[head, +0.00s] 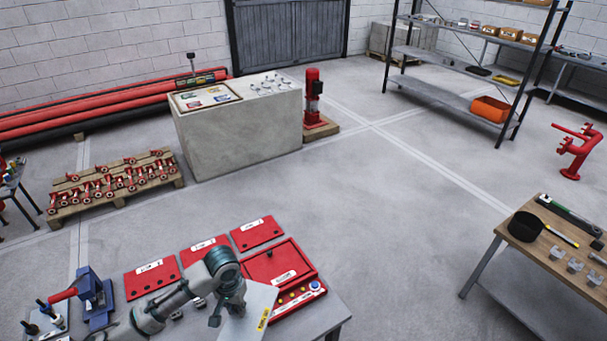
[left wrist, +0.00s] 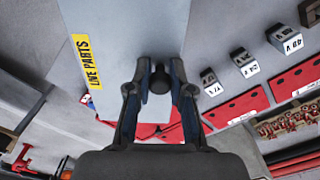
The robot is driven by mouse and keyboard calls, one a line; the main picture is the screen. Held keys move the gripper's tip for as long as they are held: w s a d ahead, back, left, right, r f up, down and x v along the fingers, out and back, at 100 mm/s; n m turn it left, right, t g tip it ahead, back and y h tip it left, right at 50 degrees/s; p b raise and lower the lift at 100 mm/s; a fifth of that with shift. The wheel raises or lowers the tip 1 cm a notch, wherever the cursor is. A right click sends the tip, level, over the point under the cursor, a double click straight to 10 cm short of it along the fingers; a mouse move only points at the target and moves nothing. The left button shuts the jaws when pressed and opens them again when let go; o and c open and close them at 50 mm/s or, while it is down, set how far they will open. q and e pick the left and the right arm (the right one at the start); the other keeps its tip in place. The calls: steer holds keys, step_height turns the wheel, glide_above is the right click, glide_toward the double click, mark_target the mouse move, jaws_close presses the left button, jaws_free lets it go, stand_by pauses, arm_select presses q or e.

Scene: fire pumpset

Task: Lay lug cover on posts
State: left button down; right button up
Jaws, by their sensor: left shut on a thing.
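The lug cover (head: 253,308) is a pale grey plate with a yellow label. The label reads LIVE PARTS in the left wrist view, where the cover (left wrist: 125,30) fills the upper middle. My left gripper (head: 226,308) is over the front table, at the cover's left part. In the left wrist view its fingers (left wrist: 160,76) are shut on the black knob (left wrist: 159,83) of the cover. The cover looks tilted in the head view; I cannot tell its height above the table. I cannot make out the posts. My right gripper is not in view.
The front table holds a red panel (head: 284,256) with buttons, red plates (head: 152,277) and a blue press (head: 92,297) at the left. Small voltage-marked blocks (left wrist: 285,38) stand near the cover. A wooden table (head: 558,238) is at the right. Open floor lies between.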

arm_select(q)
steer(key=shift+w+a+r+n, duration=0.1)
steer(key=shift+a+r+n, duration=0.2)
steer(key=shift+r+n, duration=0.25)
steer(key=shift+w+a+r+n, duration=0.1)
steer(key=shift+a+r+n, duration=0.25)
steer(key=shift+n, duration=0.4)
steer(key=shift+d+f, duration=0.1)
steer(key=shift+f, duration=0.05)
